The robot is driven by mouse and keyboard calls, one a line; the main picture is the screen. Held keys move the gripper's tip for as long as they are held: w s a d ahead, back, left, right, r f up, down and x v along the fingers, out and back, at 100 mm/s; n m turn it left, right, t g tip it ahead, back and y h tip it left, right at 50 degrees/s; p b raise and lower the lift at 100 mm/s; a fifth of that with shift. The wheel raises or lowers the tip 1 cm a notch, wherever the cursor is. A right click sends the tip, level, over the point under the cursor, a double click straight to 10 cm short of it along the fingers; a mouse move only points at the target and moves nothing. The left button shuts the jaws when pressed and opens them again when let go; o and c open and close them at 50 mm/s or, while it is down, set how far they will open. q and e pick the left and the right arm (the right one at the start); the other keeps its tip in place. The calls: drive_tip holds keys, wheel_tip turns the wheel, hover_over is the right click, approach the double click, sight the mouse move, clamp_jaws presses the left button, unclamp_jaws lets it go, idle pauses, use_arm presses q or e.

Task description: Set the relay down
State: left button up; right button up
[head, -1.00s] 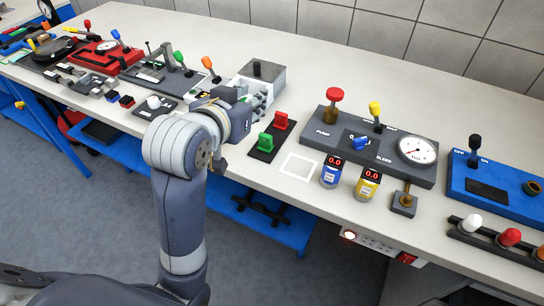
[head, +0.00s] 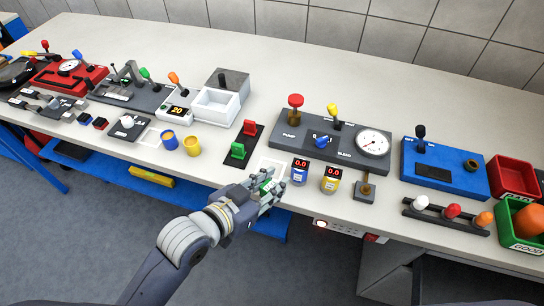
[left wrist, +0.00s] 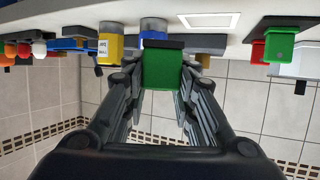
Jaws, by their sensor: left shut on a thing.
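My left gripper (head: 268,190) is shut on a green relay (left wrist: 162,70) with a dark end. It holds the relay at the bench's front edge, over or beside a white square outline (head: 272,168). In the left wrist view the relay sits between the two fingers, and the outline (left wrist: 210,20) shows clear of it, up and to the right. I cannot tell whether the relay touches the bench. A green block (head: 237,151) and a red block (head: 250,128) stand on a black strip behind the gripper. My right gripper is not in view.
A blue meter (head: 300,172) and a yellow meter (head: 331,179) stand just right of the gripper. The grey pump panel (head: 290,138) is behind them. Blue (head: 168,139) and yellow (head: 192,145) cups stand to the left. The back of the bench (head: 300,60) is clear.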

use_arm(q)
drive_tip(key=w, duration=0.3)
drive_tip(key=w+p, duration=0.1)
drive_tip(key=w, duration=0.3)
drive_tip(key=w+f, duration=0.1)
drive_tip(key=w, duration=0.2)
drive_tip(key=shift+w+d, duration=0.25)
drive_tip(key=shift+w, duration=0.05)
drive_tip(key=shift+w+f, duration=0.1)
wheel_tip(320, 180, down, 3)
drive_tip(key=shift+r+p, duration=0.1)
drive_tip(key=shift+p, duration=0.4)
drive_tip(key=shift+f, duration=0.25)
drive_tip(key=shift+f, duration=0.2)
drive_tip(key=o, duration=1)
drive_tip(key=shift+c, duration=0.2)
drive_tip(key=shift+r, duration=0.1)
